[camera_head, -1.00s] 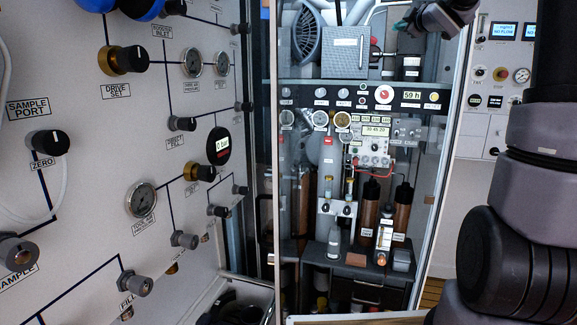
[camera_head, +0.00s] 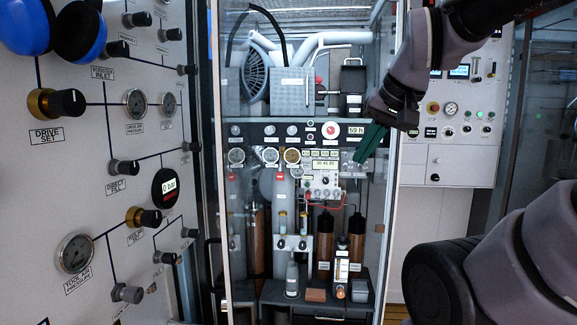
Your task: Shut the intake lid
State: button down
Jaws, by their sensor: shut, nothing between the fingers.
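I cannot make out for certain which part is the intake lid. A grey perforated box (camera_head: 292,92) sits on the upper shelf of the cabinet, beside a dark round slatted grille (camera_head: 254,76). No part there is clearly readable as an open lid. My gripper (camera_head: 368,146) has green fingers and hangs from the upper right, in front of the cabinet's right side. Its fingers are shut and empty, pointing down and left. It is to the right of and below the perforated box, apart from it in the picture.
The cabinet holds brown bottles (camera_head: 324,240) and a control strip (camera_head: 358,131). A white control unit (camera_head: 455,110) stands behind on the right. My arm fills the lower right.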

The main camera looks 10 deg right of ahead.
aim_at(352, 78)
jog(key=z, duration=0.5)
jog(key=k+j, duration=0.2)
jog(key=k, duration=0.3)
jog(key=i, duration=1.6)
jog(key=l+z, duration=0.05)
